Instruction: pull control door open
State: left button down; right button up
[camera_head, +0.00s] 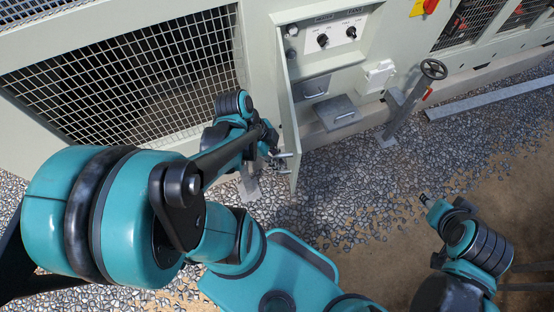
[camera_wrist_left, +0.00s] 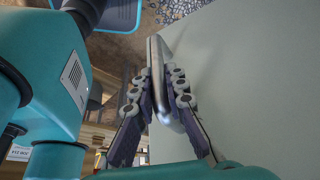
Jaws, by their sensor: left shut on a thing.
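The pale control door (camera_head: 289,125) stands swung out from the chiller cabinet, seen nearly edge-on in the head view. Its metal handle (camera_head: 284,155) is on the door's left face, near the free edge. My left gripper (camera_head: 273,146) is at this handle. In the left wrist view the fingers of my left gripper (camera_wrist_left: 163,95) are on both sides of the silver handle (camera_wrist_left: 158,60), shut on it, beside the broad door face (camera_wrist_left: 250,75). My right gripper (camera_head: 426,199) is low at the right, away from the door; its fingers are too small to read.
The open compartment shows a panel with black knobs (camera_head: 337,36) and grey boxes (camera_head: 343,110) below. A handwheel post (camera_head: 408,100) stands to the right. A mesh grille (camera_head: 130,85) covers the cabinet left of the door.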

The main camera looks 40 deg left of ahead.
pick_arm(q)
jog(key=c, duration=1.5)
grip_release()
jog(key=shift+c, duration=0.2)
jog(key=shift+r, duration=0.1)
jog(key=v, duration=1.2)
jog(key=shift+w, duration=0.1)
